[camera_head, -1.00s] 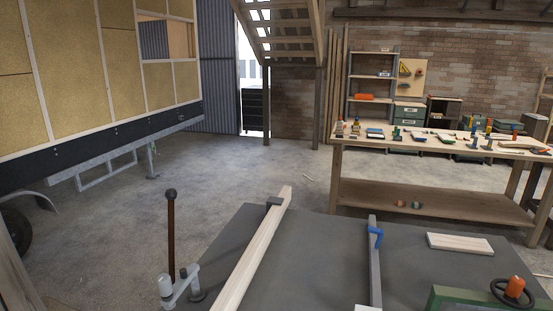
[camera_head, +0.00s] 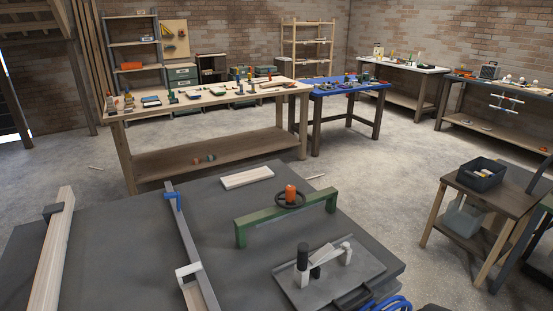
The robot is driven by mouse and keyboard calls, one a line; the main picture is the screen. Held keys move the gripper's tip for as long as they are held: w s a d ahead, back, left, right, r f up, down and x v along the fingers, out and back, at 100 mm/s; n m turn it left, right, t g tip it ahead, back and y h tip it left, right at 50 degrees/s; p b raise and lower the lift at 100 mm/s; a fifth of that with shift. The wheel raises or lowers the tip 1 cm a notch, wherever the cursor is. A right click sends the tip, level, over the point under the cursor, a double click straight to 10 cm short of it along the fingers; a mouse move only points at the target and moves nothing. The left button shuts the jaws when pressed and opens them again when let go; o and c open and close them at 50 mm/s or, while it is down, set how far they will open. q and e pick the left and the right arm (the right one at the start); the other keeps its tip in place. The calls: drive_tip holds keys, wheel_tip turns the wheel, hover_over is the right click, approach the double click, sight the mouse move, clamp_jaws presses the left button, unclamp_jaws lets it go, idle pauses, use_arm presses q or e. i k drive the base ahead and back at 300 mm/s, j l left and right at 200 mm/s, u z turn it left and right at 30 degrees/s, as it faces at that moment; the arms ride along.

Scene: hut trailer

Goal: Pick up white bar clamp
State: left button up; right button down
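A long grey bar (camera_head: 185,232) lies across the dark grey tabletop in front of me. It has a blue jaw-like piece (camera_head: 172,196) near its far end and a white bracket-like piece (camera_head: 188,270) near its close end. It looks like a bar clamp, but I cannot tell whether it is the white bar clamp. Its close end runs to the bottom of the picture. Small tools on the far benches are too small to tell apart. Neither of my grippers shows.
The dark tabletop (camera_head: 120,225) also bears a long wooden beam (camera_head: 55,245), a short board (camera_head: 247,178), a green frame (camera_head: 240,231) and a grey plate device (camera_head: 330,275). Behind stand a wooden bench (camera_head: 200,160) and a blue-topped table (camera_head: 335,88). A side table (camera_head: 490,205) is right. Bare floor lies between.

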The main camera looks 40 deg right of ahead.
sight(302, 270)
drive_tip(key=z, duration=1.75)
drive_tip(key=j+z, duration=0.1)
drive_tip(key=z, duration=0.15)
drive_tip(key=j+z, duration=0.1)
drive_tip(key=z, duration=0.15)
